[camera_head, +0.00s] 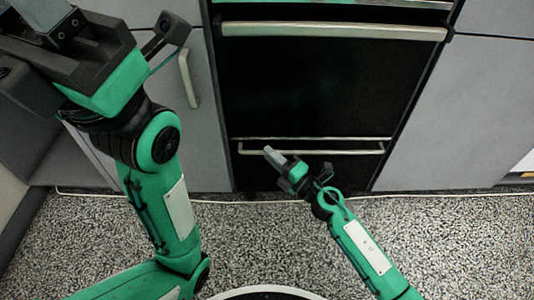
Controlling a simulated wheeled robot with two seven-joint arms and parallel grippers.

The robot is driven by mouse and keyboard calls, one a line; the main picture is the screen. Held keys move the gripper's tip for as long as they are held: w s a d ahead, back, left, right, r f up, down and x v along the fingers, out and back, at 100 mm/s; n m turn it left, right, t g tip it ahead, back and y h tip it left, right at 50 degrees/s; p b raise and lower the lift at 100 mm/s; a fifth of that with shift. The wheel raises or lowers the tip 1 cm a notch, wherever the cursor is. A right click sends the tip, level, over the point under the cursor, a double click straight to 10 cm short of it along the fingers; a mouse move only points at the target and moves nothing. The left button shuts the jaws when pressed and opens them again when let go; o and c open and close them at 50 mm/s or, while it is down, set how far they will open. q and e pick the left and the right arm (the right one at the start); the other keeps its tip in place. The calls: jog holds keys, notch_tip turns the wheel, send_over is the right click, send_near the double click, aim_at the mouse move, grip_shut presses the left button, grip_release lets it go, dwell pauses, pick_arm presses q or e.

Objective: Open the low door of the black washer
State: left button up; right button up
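The black washer (310,85) stands in the middle, built in between grey cabinets. Its low door (345,172) is at the bottom, below a thin bright strip, and looks closed. A pale horizontal bar handle (345,151) runs across the top of this door. My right gripper (272,154) is in front of the left half of that handle, its grey tip overlapping the bar in the picture. I cannot tell whether it touches the bar or whether its fingers are apart. My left gripper (42,12) is high at the upper left, away from the washer and partly cut off by the frame.
A larger pale handle (335,31) crosses the washer's upper door. A grey cabinet with a vertical handle (188,78) stands to the left, partly behind my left arm. Grey cabinets (465,110) stand to the right. The speckled floor (460,245) is clear at the right.

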jog(key=shift+x, duration=1.1)
grip_shut()
